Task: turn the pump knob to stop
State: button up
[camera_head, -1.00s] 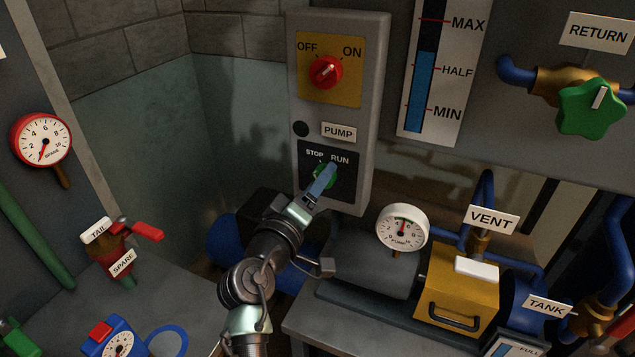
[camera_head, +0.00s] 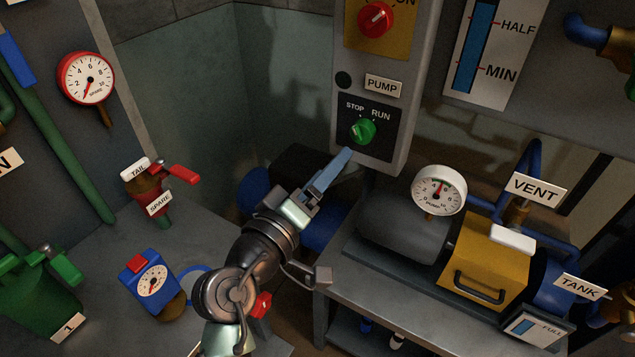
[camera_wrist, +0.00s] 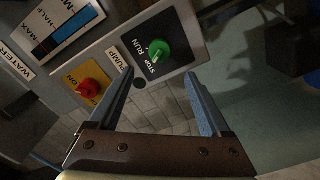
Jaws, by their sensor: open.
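The green pump knob (camera_head: 363,131) sits on a black plate (camera_head: 384,146) marked STOP and RUN, below the PUMP label (camera_head: 383,85). In the wrist view the knob (camera_wrist: 159,50) shows a pale mark that seems to point toward STOP. My gripper (camera_head: 346,155) is below and left of the knob in the head view, apart from it. In the wrist view my gripper (camera_wrist: 159,73) has its two blue fingers spread with nothing between them, and the knob lies beyond the tips.
A red OFF/ON knob (camera_head: 376,19) is higher on the same grey box (camera_head: 415,95). The pump gauge (camera_head: 438,190), yellow box (camera_head: 485,262) and VENT label (camera_head: 535,187) stand right of my arm. A red-handled valve (camera_head: 180,173) is at left.

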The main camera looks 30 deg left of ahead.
jog(key=s, duration=0.2)
jog(key=shift+s, duration=0.35)
jog(key=w+d+r+m+t+p, duration=0.1)
jog(key=d+r+m+t+p, duration=0.3)
jog(key=r, duration=0.9)
jog(key=w+d+r+m+g+p, duration=0.1)
jog(key=w+d+r+m+p, duration=0.15)
jog(key=d+r, duration=0.65)
jog(key=s+d+r+m+t+p, duration=0.1)
jog(key=s+r, duration=0.3)
jog(key=r, duration=0.4)
jog(key=s+d+r+m+t+p, duration=0.1)
jog(key=s+d+r+m+t, duration=0.1)
jog(key=r, duration=0.7)
jog(key=s+d+r+m+t+p, duration=0.1)
jog(key=s+d+r+t, duration=0.2)
jog(key=s+r, duration=0.3)
notch_tip(320, 180, up, 3)
jog(key=shift+d+y, duration=0.25)
jog(key=shift+y, duration=0.05)
jog(key=shift+w+m, duration=0.1)
jog(key=shift+m, duration=0.15)
